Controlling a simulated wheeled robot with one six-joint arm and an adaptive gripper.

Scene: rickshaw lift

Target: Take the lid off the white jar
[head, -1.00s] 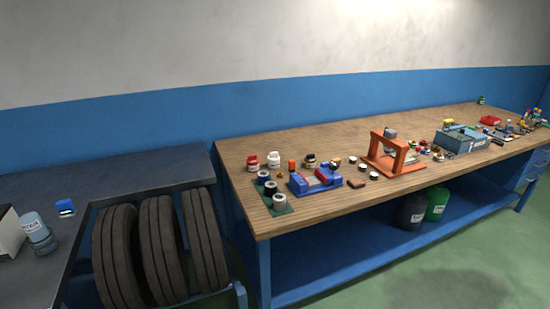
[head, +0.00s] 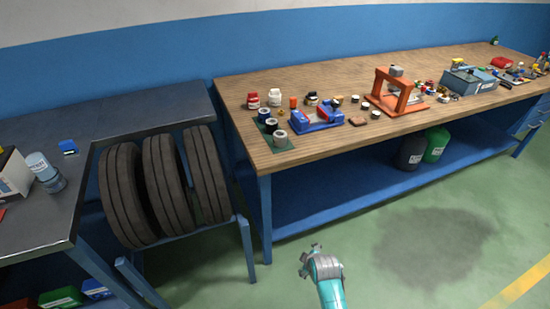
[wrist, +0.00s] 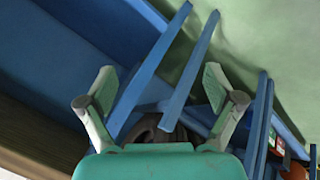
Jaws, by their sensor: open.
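The white jar (head: 275,97) stands upright near the back left of the wooden workbench (head: 330,80), just right of a red jar. It is small in the head view, and its lid cannot be made out clearly. My gripper (head: 308,250) is in front of the bench, over the floor and well away from the jar. In the wrist view my gripper (wrist: 155,85) is open with nothing between its fingers. The jar does not show in the wrist view.
Close around the jar stand the red jar (head: 253,101), an orange item (head: 293,102) and a blue vise-like fixture (head: 316,119). An orange frame (head: 393,93) is farther right. Tires (head: 165,185) stand left of the bench. The floor in front is clear.

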